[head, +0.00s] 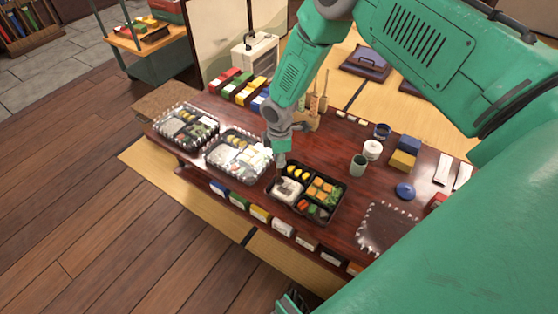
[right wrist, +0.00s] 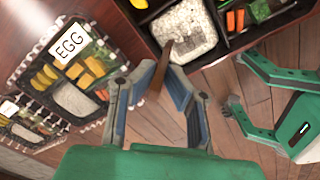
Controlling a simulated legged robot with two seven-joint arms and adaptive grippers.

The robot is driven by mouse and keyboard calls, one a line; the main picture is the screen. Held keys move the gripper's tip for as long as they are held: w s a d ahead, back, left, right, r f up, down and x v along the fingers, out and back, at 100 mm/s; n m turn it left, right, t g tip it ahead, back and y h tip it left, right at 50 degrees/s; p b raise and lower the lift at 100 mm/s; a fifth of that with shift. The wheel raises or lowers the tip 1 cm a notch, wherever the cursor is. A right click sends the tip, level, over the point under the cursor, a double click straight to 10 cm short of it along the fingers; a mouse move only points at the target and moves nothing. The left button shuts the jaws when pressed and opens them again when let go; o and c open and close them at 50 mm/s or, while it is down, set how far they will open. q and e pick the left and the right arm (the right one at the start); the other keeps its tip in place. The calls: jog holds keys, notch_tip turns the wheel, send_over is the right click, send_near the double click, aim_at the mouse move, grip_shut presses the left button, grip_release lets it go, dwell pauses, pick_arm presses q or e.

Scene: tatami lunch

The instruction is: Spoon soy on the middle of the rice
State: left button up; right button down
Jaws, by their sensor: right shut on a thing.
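My right gripper (right wrist: 162,75) is shut on a brown wooden spoon (right wrist: 158,78). The spoon's far end is over the near edge of the white, speckled rice (right wrist: 186,30) in the right wrist view; I cannot tell whether it touches. The rice fills the left part of an open black bento box (right wrist: 236,46), which also shows in the head view (head: 328,211). In the head view my right gripper (head: 281,155) is just above the box's far left side. I cannot make out soy on the spoon or rice. My left gripper (right wrist: 236,80) is open and empty near the box.
Two lidded bentos, a middle one (head: 238,152) and a far left one (head: 187,127), stand left on the dark red table. A green cup (head: 358,164), white jar (head: 373,149) and blue lid (head: 405,190) stand right. Small boxes (head: 259,213) line the shelf below.

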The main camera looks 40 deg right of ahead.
jog(key=shift+w+d, duration=0.15)
dwell(0.3)
jog(key=shift+s+d+p, duration=0.25)
jog(key=shift+s+p, duration=0.1)
jog(key=shift+s, duration=0.15)
jog(key=shift+s+d+p, duration=0.2)
jog(key=shift+s+p, duration=0.15)
jog(key=shift+s, duration=0.15)
jog(key=shift+s+d+p, duration=0.2)
jog(key=shift+s+p, duration=0.2)
jog(key=shift+s, duration=0.1)
jog(key=shift+s+d+p, duration=0.2)
jog(key=shift+s+p, duration=0.2)
jog(key=shift+s, duration=0.1)
jog(key=shift+s, duration=0.15)
jog(key=shift+s+d+p, duration=0.2)
jog(key=shift+s+p, duration=0.15)
jog(key=shift+s, duration=0.2)
jog(key=shift+s+d+p, duration=0.15)
jog(key=shift+s+p, duration=0.2)
jog(key=shift+s, duration=0.15)
